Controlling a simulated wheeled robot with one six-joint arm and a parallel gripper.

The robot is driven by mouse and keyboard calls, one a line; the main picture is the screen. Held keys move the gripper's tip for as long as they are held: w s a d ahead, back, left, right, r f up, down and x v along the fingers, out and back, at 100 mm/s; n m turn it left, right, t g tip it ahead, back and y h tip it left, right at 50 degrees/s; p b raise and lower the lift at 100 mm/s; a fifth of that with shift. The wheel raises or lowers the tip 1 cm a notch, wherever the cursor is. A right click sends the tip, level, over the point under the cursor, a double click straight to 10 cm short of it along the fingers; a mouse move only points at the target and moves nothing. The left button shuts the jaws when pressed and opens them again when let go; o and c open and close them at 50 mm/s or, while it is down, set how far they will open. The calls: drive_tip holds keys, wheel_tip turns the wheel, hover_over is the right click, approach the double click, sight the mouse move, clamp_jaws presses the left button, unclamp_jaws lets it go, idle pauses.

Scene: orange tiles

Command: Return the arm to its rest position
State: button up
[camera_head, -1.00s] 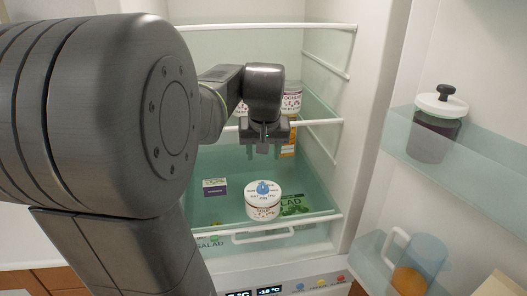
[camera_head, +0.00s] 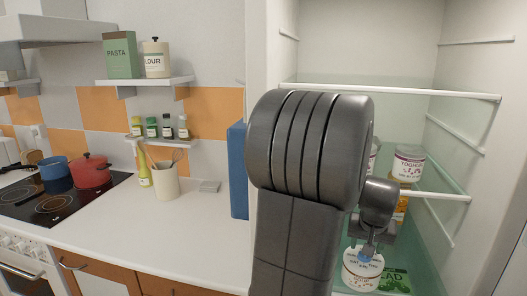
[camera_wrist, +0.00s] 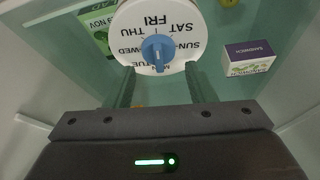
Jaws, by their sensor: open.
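My gripper (camera_head: 370,238) is inside the open fridge at the end of my bent arm. In the wrist view (camera_wrist: 160,88) its two fingers are apart with nothing between them. A white round tub (camera_head: 361,272) with a blue knob and weekday names on its lid sits just below the gripper. The tub also shows in the wrist view (camera_wrist: 182,52), beyond the fingertips; I cannot tell if they touch it. My arm hides part of the fridge.
A sandwich box (camera_wrist: 250,58) and a green salad pack (camera_head: 394,281) lie near the tub. A yoghurt tub (camera_head: 408,165) stands on the fridge shelf (camera_head: 440,195) above. The counter (camera_head: 120,228) at left holds a utensil pot (camera_head: 165,182); red and blue pots sit on the hob.

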drive_tip(key=shift+w+f, duration=0.2)
drive_tip(key=shift+f, duration=0.35)
drive_tip(key=shift+r, duration=0.15)
